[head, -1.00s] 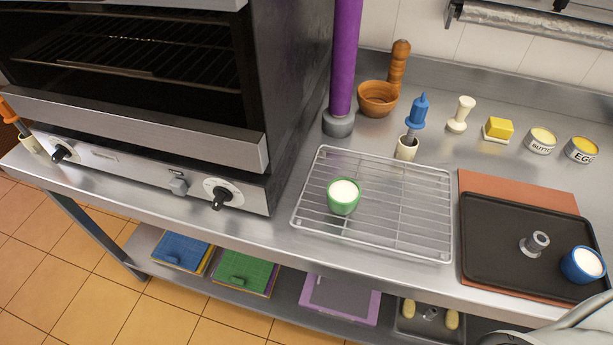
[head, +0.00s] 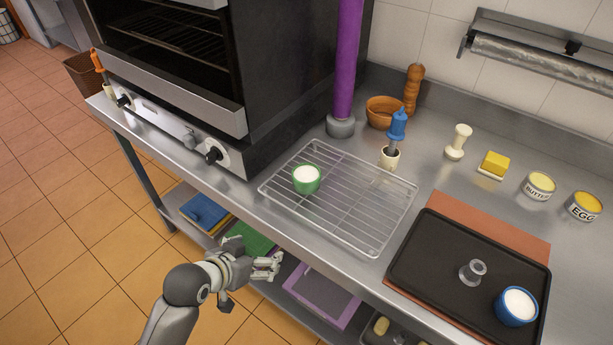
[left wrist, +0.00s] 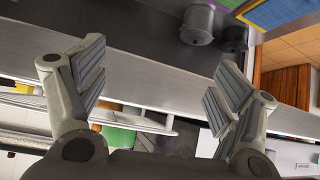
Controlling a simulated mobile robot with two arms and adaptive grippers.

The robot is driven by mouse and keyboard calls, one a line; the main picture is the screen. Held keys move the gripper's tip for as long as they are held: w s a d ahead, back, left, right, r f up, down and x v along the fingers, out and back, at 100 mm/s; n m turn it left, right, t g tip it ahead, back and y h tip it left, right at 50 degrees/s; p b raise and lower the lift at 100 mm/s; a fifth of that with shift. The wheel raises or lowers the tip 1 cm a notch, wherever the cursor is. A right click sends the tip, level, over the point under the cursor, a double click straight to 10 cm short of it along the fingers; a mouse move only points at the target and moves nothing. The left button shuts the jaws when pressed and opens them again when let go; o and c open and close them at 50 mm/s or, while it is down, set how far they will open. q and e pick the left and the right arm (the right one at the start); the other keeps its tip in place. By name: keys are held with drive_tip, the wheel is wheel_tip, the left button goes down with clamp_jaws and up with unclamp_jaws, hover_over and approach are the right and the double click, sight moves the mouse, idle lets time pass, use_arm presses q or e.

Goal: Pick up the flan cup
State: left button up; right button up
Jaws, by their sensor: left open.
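A green cup with white filling (head: 306,179) stands upright on the left part of the wire rack (head: 375,235). A blue cup with white filling (head: 516,306) stands on the dark tray (head: 455,235) at the right. I cannot tell from looks alone which one is the flan cup. My left gripper (head: 272,267) is open and empty, in front of the counter's edge and below the green cup, apart from it. Its two spread fingers also show in the left wrist view (left wrist: 160,75), with no cup between them. My right gripper is not in view.
The oven (head: 190,95) stands left of the rack. A purple post (head: 345,60), a wooden bowl (head: 384,112) and a blue-handled tool (head: 397,128) stand behind the rack. A small metal piece (head: 472,272) is on the tray. Boards lie on the lower shelf.

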use_arm(q)
drive_tip(key=w+d+r+m+t+h, duration=0.2)
drive_tip(key=w+d+r, duration=0.15)
drive_tip(key=r, duration=0.55)
drive_tip(key=h, duration=0.2)
approach(304, 175)
drive_tip(key=d+f, duration=0.1)
drive_tip(key=shift+m+t+y, duration=0.3)
drive_tip(key=x, duration=0.4)
drive_tip(key=shift+w+d+f+p, duration=0.1)
drive_tip(key=shift+w+p, duration=0.3)
drive_tip(key=shift+w+d+f, duration=0.1)
drive_tip(key=shift+w+d, duration=0.25)
drive_tip(key=shift+w, duration=0.1)
drive_tip(key=p+x, duration=0.1)
drive_tip(key=x, duration=0.2)
drive_tip(key=shift+w+d+f, duration=0.25)
drive_tip(key=shift+w+d, duration=0.1)
drive_tip(key=shift+w, duration=0.1)
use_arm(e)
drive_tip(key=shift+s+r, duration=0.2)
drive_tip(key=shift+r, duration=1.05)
